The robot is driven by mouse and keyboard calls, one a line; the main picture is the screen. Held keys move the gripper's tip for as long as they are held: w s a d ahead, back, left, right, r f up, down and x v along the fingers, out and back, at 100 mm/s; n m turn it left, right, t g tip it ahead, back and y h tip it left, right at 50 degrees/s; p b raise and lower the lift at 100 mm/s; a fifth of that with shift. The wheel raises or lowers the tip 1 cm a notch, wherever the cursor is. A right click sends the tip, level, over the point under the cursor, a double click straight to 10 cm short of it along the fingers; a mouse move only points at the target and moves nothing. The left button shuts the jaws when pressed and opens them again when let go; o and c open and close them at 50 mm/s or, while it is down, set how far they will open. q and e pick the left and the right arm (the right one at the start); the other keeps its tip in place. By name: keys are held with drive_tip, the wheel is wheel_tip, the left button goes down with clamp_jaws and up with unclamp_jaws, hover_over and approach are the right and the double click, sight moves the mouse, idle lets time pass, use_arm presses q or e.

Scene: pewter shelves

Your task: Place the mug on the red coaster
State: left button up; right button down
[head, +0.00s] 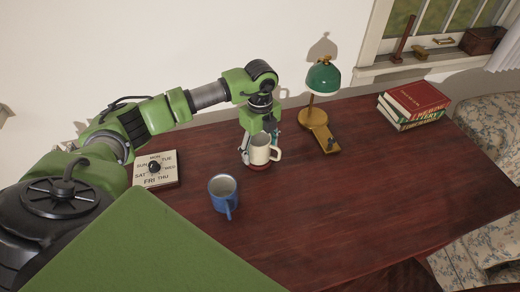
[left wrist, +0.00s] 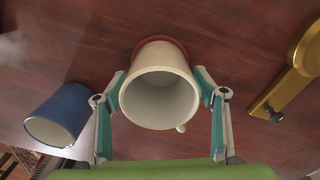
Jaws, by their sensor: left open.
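A cream mug (head: 262,154) stands upright on the red coaster (head: 257,168), whose edge shows under its base in the head view. My left gripper (head: 259,143) is open, with its fingers on either side of the mug. In the left wrist view, the mug (left wrist: 160,98) lies between the two fingers of the gripper (left wrist: 161,86), and a strip of the coaster (left wrist: 160,41) shows beyond it. I cannot tell whether the fingers touch the mug. The mug looks empty. My right gripper is not in view.
A blue mug (head: 222,193) stands in front and to the left on the dark wooden table (head: 350,200). A day-dial block (head: 165,180) is at left. A green-shaded lamp (head: 323,78) stands close behind, to the right. Books (head: 415,100) are stacked at back right. The table's right side is clear.

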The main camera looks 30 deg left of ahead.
use_arm(q)
wheel_tip(320, 180, up, 12)
drive_tip(key=b, duration=0.1)
drive_tip(key=shift+f, duration=0.25)
idle(0.5)
